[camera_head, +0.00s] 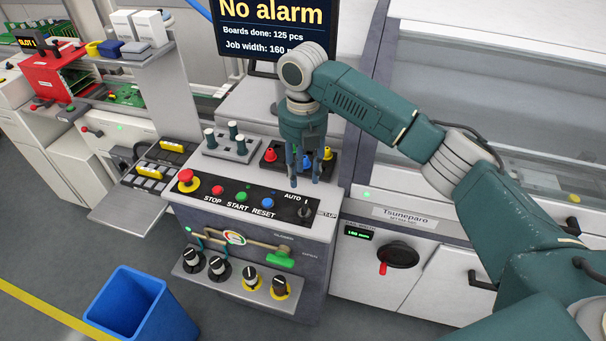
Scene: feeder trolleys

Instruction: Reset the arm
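My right arm (510,230) comes in from the right, green with grey joints, and reaches over the control console. My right gripper (304,183) points down above the console's button panel (238,198), near the AUTO/SETUP switch (304,211). Its two thin blue-grey fingers are apart, with nothing seen between them. I cannot tell its exact height over the panel. My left gripper is not in view.
The panel has a red STOP button (186,177), a green START button (240,195) and a blue RESET button (267,202). Coloured cones (270,154) and grey pegs (240,143) stand behind. A screen (275,25) reads "No alarm". A blue bin (145,308) is at lower left.

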